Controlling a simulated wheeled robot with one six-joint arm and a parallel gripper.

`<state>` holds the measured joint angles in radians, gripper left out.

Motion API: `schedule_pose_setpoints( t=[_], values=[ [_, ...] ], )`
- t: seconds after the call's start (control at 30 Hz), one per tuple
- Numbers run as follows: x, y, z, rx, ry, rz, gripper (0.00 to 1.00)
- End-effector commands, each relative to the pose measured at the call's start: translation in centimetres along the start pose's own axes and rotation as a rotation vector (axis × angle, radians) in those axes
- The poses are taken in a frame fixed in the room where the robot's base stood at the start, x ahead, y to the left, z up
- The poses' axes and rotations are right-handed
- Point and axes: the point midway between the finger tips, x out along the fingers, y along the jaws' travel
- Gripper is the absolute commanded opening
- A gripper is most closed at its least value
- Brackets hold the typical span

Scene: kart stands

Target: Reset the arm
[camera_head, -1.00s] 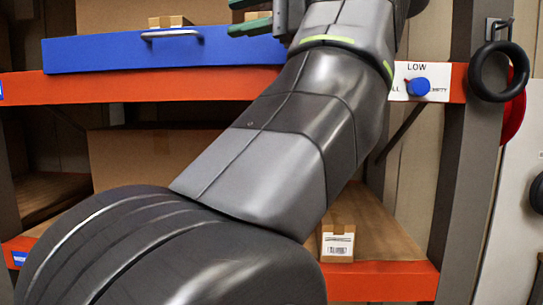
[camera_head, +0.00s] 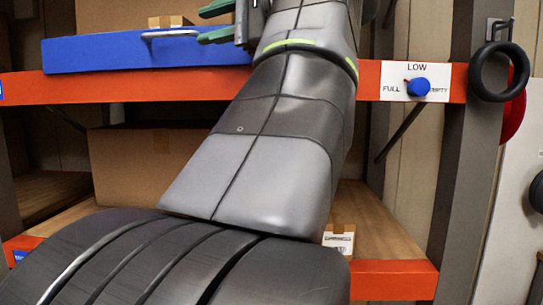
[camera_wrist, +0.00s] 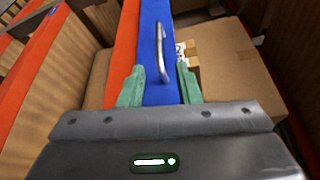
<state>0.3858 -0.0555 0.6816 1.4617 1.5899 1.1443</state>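My gripper (camera_head: 200,25) is at the top of the head view, with two green fingers pointing left. It also shows in the wrist view (camera_wrist: 160,68), where the fingers are apart with nothing clamped between them. A blue drawer (camera_head: 95,54) with a silver bar handle (camera_head: 170,33) lies just left of the fingertips in the head view. In the wrist view the handle (camera_wrist: 162,52) is ahead of the gap between the fingers. My arm slants up across the middle of the head view and hides part of the shelf.
The orange shelf beam (camera_head: 150,87) carries a LOW label with a blue knob (camera_head: 419,87). Cardboard boxes stand on the lower shelf, one large (camera_head: 125,165) and one small (camera_head: 338,241). A black ring (camera_head: 474,82) hangs on the right post.

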Motion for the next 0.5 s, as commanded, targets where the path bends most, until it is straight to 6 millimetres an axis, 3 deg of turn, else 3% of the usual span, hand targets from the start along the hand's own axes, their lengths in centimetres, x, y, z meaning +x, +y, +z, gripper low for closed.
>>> schedule_pose_setpoints(
  t=[0.5],
  values=[
    [4.1,0.0,0.1,0.000,-0.005,0.002,0.31]
  ],
)
